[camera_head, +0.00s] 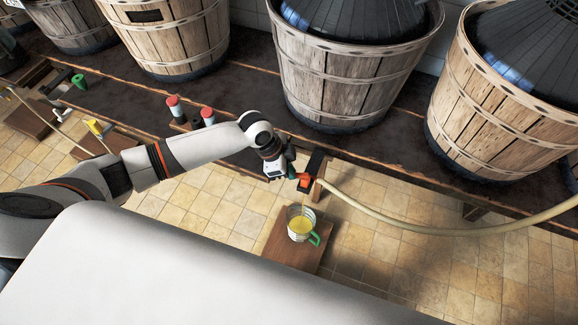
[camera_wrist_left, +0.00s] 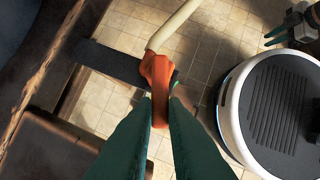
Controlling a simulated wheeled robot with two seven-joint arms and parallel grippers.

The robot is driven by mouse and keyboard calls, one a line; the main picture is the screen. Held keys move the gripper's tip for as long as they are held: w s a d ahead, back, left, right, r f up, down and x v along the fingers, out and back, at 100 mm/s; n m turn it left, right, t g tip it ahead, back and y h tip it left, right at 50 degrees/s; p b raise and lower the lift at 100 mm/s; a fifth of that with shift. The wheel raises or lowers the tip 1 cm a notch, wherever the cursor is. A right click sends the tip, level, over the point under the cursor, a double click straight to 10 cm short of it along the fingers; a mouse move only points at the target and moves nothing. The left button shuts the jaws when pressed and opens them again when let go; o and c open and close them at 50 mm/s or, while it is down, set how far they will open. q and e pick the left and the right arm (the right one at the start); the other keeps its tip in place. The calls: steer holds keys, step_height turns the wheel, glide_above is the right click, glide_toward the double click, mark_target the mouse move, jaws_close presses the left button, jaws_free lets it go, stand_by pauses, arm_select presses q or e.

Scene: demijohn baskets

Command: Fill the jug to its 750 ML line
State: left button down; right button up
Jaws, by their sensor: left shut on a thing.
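The jug (camera_head: 301,229) is clear with a green handle and stands on a low wooden stool, with yellow liquid in it. A thin yellow streak shows above the liquid, below the orange clamp (camera_head: 304,180) at the end of a pale hose (camera_head: 400,226). The liquid's height against the jug's marks is too small to read. My left gripper (camera_head: 288,175) is shut on the orange clamp, which also shows between its green fingers in the left wrist view (camera_wrist_left: 157,75). The jug is not visible there. My right gripper (camera_wrist_left: 276,35) shows small at that view's upper right corner; its opening is unclear.
Wooden baskets (camera_head: 345,80) holding dark demijohns line the dark bench (camera_head: 240,85). Two red-capped containers (camera_head: 208,116) stand at the bench's front edge. The stool (camera_head: 290,254) stands on a tiled floor. Green and yellow clamps (camera_head: 97,127) are at the left.

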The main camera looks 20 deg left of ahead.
arm_select(q)
steer(key=c, duration=1.4)
jaws_free()
steer(key=shift+c, duration=0.2)
